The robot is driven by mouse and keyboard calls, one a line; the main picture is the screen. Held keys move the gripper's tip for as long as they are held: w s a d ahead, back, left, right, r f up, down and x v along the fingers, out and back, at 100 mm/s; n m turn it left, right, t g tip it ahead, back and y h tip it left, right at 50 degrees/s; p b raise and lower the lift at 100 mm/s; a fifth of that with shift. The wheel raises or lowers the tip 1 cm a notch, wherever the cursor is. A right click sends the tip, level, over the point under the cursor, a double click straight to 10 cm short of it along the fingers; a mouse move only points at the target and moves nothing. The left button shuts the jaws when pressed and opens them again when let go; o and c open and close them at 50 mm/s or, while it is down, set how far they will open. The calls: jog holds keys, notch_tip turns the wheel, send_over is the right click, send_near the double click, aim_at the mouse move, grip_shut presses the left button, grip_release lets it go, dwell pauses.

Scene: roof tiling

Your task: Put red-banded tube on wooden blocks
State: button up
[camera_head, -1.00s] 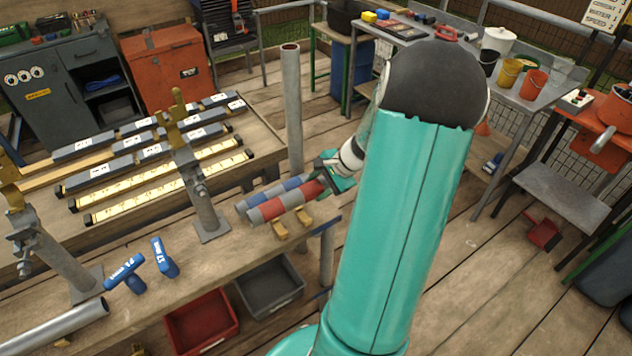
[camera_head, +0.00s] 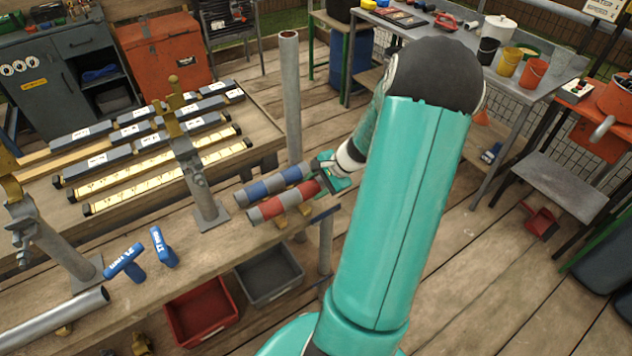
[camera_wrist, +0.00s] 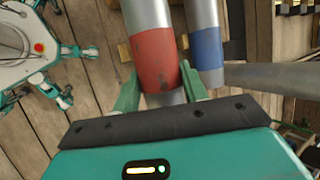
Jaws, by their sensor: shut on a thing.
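The red-banded tube (camera_head: 270,208) is grey with red bands. It lies nearly level over two small wooden blocks (camera_head: 281,221) at the bench's right end, close above or on them; I cannot tell if it touches. My gripper (camera_head: 324,181) is shut on the tube's right end. In the wrist view, the fingers of my gripper (camera_wrist: 160,90) stand on both sides of the tube's red band (camera_wrist: 155,62). The blocks are partly hidden under the tube.
A blue-banded tube (camera_head: 258,189) lies just behind, almost parallel; its blue band (camera_wrist: 207,48) is beside my right finger in the wrist view. An upright grey pipe (camera_head: 291,100) stands behind. Red and grey bins (camera_head: 200,312) sit below.

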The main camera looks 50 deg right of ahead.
jog(key=shift+f, duration=1.25)
jog(key=o, duration=1.3)
jog(key=shift+o, duration=0.2)
jog(key=v, duration=1.3)
jog(key=shift+s+r, duration=0.2)
jog(key=shift+r, duration=0.1)
jog(key=shift+d, duration=0.1)
